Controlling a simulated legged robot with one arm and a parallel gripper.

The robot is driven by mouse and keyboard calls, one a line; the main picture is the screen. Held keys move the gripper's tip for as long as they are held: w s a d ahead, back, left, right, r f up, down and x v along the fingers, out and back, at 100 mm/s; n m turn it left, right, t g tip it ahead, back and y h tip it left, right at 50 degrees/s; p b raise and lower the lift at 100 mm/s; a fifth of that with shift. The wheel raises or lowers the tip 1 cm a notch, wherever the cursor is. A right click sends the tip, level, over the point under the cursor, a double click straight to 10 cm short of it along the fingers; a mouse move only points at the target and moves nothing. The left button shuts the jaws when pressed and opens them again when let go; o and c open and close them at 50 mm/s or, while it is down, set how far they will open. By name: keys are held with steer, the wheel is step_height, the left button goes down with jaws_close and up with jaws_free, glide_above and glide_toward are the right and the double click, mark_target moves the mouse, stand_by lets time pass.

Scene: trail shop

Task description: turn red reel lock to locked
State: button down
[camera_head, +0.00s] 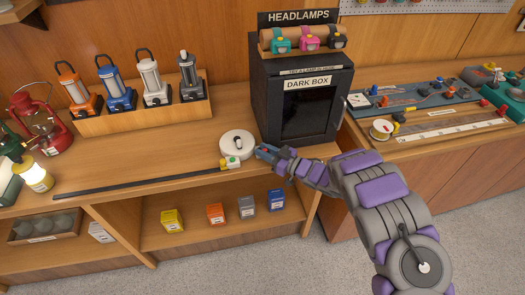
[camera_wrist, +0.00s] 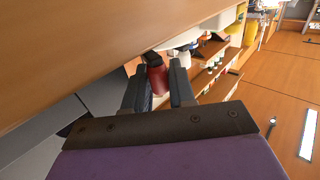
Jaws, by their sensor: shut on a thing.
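A white round reel (camera_head: 237,143) lies on the wooden counter, left of the black dark box. A small yellow and white piece (camera_head: 230,162) sits at its front edge. My gripper (camera_head: 262,151) is at the reel's right side, near the counter's front edge. In the wrist view, my gripper (camera_wrist: 161,86) is shut on the red reel lock (camera_wrist: 157,80), which shows between its two fingers with a dark end beyond. In the head view the fingers mostly hide the lock, so its turn position cannot be told. White rounded parts (camera_wrist: 195,32) show just beyond the fingers.
A long black strap (camera_head: 140,184) runs left from the reel along the counter. The dark box (camera_head: 300,100) stands close behind my gripper. Lanterns (camera_head: 150,80) stand in a rack behind. Small colored boxes (camera_head: 215,213) sit on the shelf below.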

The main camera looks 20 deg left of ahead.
steer(key=g, duration=0.1)
steer(key=n+g+b, duration=0.1)
steer(key=shift+w+d+f+n+g+y, duration=0.1)
steer(key=shift+w+d+n+g+y, duration=0.1)
steer(key=shift+w+n+g+y, duration=0.1)
steer(key=shift+n+g+b, duration=0.3)
steer(key=shift+b, duration=0.1)
steer(key=shift+w+d+n+g, duration=0.1)
steer(key=shift+n+g, duration=0.2)
steer(key=shift+g, duration=0.1)
steer(key=c, duration=1.1)
jaws_free()
steer(key=shift+r, duration=0.2)
